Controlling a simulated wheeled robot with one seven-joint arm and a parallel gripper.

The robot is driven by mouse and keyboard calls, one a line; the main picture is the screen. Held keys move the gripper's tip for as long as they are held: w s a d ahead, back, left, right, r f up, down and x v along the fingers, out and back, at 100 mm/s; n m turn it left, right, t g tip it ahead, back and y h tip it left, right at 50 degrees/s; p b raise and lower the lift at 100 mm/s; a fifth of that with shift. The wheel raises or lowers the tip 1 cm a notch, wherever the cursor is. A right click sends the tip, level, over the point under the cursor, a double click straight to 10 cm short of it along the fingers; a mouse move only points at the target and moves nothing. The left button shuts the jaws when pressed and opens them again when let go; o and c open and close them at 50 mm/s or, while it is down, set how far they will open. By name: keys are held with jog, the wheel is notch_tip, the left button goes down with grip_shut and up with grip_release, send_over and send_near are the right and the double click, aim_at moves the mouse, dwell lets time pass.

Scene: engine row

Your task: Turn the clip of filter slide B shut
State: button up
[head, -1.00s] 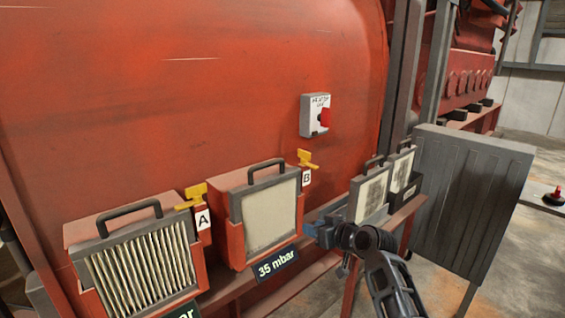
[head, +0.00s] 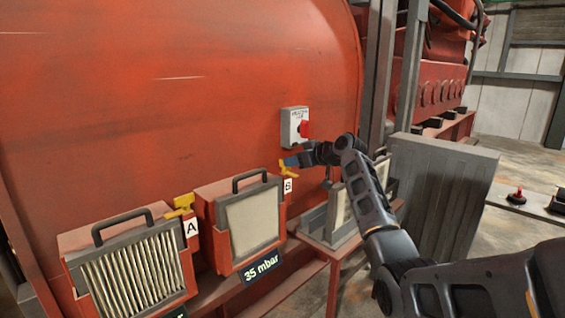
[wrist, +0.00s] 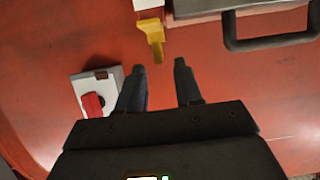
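Filter slide B (head: 250,222) has a pale, clean filter face, a grey frame and a dark handle, and sits in its red housing. Its yellow clip (head: 287,171) is at the housing's upper right, above the B label (head: 288,185). My gripper (head: 285,161) is at the clip and partly covers it in the head view. In the wrist view my gripper (wrist: 159,66) is open, and the end of the yellow clip (wrist: 153,32) points in between the fingertips, just ahead of them. No contact is visible.
A switch box with a red knob (head: 294,126) is on the red wall close above my gripper; it also shows in the wrist view (wrist: 92,97). Filter slide A (head: 135,262) with its yellow clip (head: 180,206) stands left. A rack of filters (head: 335,215) is at right.

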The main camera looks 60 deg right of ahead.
aim_at(288, 168)
jog(key=shift+x, duration=2.55)
grip_shut()
